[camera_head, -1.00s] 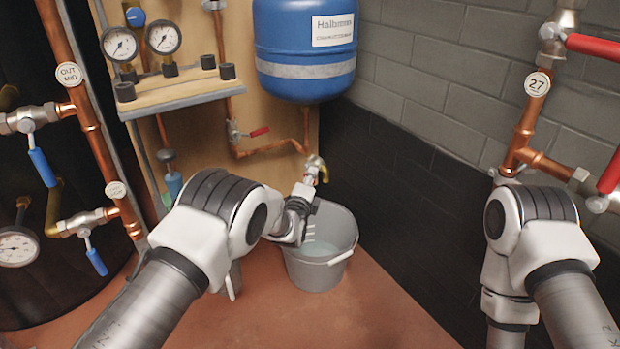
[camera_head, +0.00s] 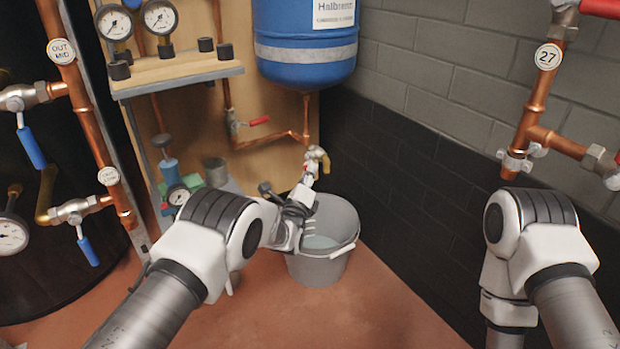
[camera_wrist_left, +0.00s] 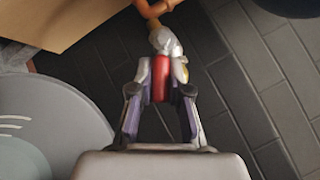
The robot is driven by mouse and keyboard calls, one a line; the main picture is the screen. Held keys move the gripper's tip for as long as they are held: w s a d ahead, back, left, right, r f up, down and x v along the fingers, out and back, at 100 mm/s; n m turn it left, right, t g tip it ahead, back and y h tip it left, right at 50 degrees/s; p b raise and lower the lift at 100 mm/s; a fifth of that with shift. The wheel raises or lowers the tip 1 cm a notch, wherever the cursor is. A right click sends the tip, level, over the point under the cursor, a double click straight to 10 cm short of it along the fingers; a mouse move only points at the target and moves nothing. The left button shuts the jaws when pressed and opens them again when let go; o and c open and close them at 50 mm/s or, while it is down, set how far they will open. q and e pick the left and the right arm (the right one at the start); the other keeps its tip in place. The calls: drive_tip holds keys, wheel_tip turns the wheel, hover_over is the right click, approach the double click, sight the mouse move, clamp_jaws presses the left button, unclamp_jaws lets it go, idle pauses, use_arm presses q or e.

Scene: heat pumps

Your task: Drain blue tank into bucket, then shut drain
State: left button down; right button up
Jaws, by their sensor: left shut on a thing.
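The blue tank (camera_head: 305,45) hangs on the wall, its top cut off by the frame. A copper pipe runs from its underside down to a brass drain tap (camera_head: 316,158). My left gripper (camera_head: 306,180) is at this tap. The left wrist view shows its two fingers (camera_wrist_left: 160,92) shut on the red drain handle (camera_wrist_left: 160,76), just below the silvery valve body (camera_wrist_left: 164,42). The grey bucket (camera_head: 320,268) stands on the floor under the tap, with pale liquid (camera_head: 320,241) in it. No stream is clearly visible. My right gripper is out of view.
Another red-handled valve (camera_head: 258,121) sits on the tank's pipe. Gauges (camera_head: 158,17) and a shelf (camera_head: 175,75) stand at the left, near blue-handled valves (camera_head: 87,250). Copper pipe tagged 27 (camera_head: 548,57) is on the right. The floor (camera_head: 370,315) before the bucket is clear.

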use_arm(q)
drive_tip(key=shift+w+a+f+m+t+h, duration=0.15)
drive_tip(key=shift+f+m+t+h, duration=0.2)
drive_tip(key=shift+m, duration=0.35)
drive_tip(key=shift+w+a+f+m+t+h, duration=0.15)
drive_tip(key=shift+m+t+h, duration=0.25)
drive_tip(key=shift+m, duration=0.3)
drive_tip(key=c, duration=1.1)
unclamp_jaws()
drive_tip(key=s+a, duration=0.1)
drive_tip(key=s, duration=0.3)
drive_tip(key=s+a, duration=0.1)
drive_tip(key=s, duration=0.4)
drive_tip(key=s+a+f, duration=0.1)
drive_tip(key=s, duration=0.4)
drive_tip(key=shift+s+a+f, duration=0.1)
drive_tip(key=shift+s+a, duration=0.05)
drive_tip(key=shift+a, duration=0.2)
